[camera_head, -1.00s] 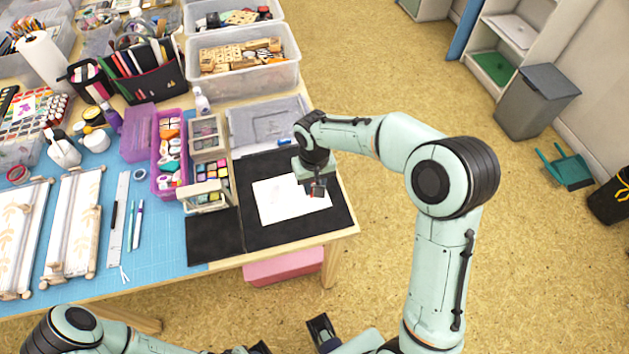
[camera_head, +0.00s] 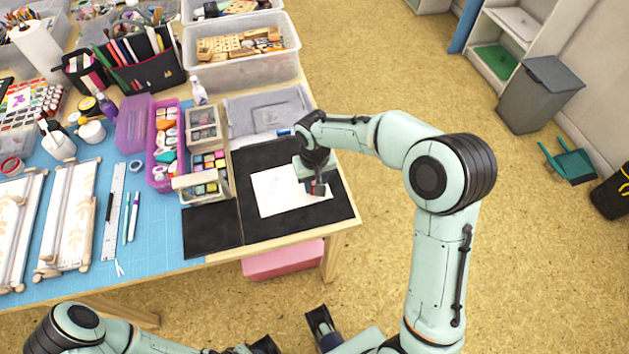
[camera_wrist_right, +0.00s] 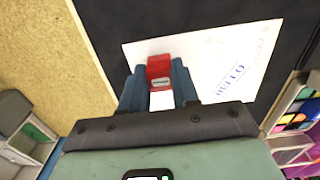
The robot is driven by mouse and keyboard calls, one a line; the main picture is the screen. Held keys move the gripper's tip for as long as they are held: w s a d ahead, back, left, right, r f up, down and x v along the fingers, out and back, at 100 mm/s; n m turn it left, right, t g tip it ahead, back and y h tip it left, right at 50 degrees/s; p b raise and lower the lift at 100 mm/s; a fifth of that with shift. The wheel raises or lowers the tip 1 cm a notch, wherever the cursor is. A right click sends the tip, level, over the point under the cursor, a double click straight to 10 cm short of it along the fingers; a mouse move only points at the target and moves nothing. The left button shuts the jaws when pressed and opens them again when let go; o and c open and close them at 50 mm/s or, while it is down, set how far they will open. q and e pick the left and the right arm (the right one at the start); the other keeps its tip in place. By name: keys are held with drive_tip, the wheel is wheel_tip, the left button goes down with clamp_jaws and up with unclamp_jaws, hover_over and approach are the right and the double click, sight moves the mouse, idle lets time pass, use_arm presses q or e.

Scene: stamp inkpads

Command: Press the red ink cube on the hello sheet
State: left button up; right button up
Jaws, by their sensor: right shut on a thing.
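The hello sheet (camera_head: 280,198) is white and lies on a black mat (camera_head: 225,228) near the table's right end. Blue lettering shows on the sheet (camera_wrist_right: 215,60) in the right wrist view. My right gripper (camera_head: 317,188) is over the sheet's right part. In the right wrist view its blue fingers are shut on the red ink cube (camera_wrist_right: 159,67), with a pale part below the red. I cannot tell whether the cube touches the paper. My left arm comes in at the bottom left; its gripper (camera_head: 262,346) is cut off by the lower edge, its jaws unclear.
A stamp pad box (camera_head: 190,182) with coloured pads stands left of the sheet. A purple tray (camera_head: 157,183) is beside it. A grey tray (camera_head: 240,105) lies behind the mat. Clear bins (camera_head: 235,75) stand at the back. The mat's front is clear.

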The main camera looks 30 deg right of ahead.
drive_tip(key=shift+s+f+b, duration=0.1)
drive_tip(key=shift+f+b, duration=0.25)
drive_tip(key=shift+f, duration=0.35)
idle(1.4)
drive_tip(key=shift+r, duration=0.25)
drive_tip(key=shift+r+p, duration=0.45)
drive_tip(key=shift+r, duration=0.15)
drive_tip(key=shift+r+p, duration=1.95)
drive_tip(key=shift+r, duration=0.7)
